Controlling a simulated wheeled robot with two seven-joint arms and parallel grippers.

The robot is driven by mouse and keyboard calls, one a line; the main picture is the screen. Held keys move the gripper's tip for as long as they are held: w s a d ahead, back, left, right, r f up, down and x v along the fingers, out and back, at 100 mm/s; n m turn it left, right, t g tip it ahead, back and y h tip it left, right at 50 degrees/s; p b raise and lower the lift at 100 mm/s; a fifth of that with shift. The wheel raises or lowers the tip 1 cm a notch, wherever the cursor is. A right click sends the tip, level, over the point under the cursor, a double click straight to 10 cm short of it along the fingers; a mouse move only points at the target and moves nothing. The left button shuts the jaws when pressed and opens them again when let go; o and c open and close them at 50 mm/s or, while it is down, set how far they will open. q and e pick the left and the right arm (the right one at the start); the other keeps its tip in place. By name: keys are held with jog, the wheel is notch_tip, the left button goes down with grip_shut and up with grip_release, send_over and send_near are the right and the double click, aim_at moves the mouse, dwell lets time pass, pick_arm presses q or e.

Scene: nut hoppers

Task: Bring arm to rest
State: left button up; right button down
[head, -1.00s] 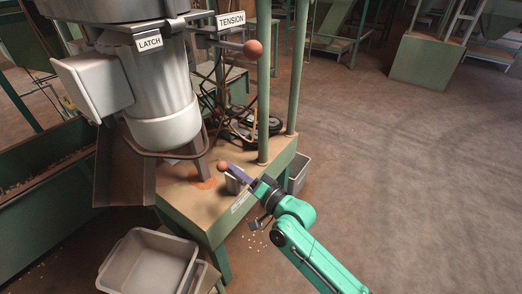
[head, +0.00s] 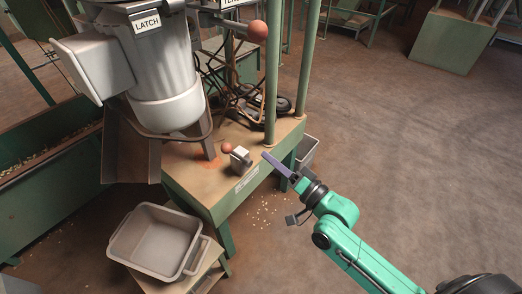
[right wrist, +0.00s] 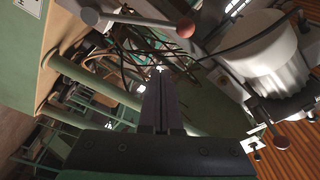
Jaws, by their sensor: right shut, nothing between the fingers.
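My right gripper (head: 267,157) is at the end of the green arm that comes in from the lower right in the head view. Its fingers are shut and empty, and they point toward the machine. It hangs in the air a little right of a small white-grey block with a lever and red-brown ball (head: 226,148) on the green table, apart from it. In the right wrist view the shut fingers (right wrist: 161,75) point up the middle of the picture. My left gripper is not in view.
The hopper machine (head: 165,85) stands on the green table (head: 215,195) at the left. A second red-brown ball (head: 257,31) sticks out on a lever above.

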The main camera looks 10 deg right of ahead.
jog(key=shift+s+r, duration=0.1)
dwell(0.4)
jog(key=s+d+f+n+g+h, duration=0.1)
jog(key=d+f+g+h, duration=0.15)
jog(key=d+f, duration=0.75)
jog(key=s+d+f+n+g+h, duration=0.15)
jog(key=f+h, duration=0.25)
jog(key=f, duration=1.3)
jog(key=s+d+f+g+h, duration=0.2)
jog(key=s+d+f+g, duration=0.15)
jog(key=s+f, duration=0.75)
jog(key=s+f+n+g+h, duration=0.1)
jog(key=s+f+n+g, duration=0.15)
jog(key=s+f, duration=0.65)
jog(key=s+f+n+g+h, duration=0.15)
jog(key=s+f+g, duration=0.3)
jog(key=s, duration=0.75)
notch_tip(320, 180, up, 12)
jog(key=s+p, duration=0.1)
jog(key=p, duration=1.2)
jog(key=shift+s+a+r+n+y, duration=0.2)
jog(key=shift+a+r+n+y, duration=0.05)
jog(key=shift+a+n+y, duration=0.2)
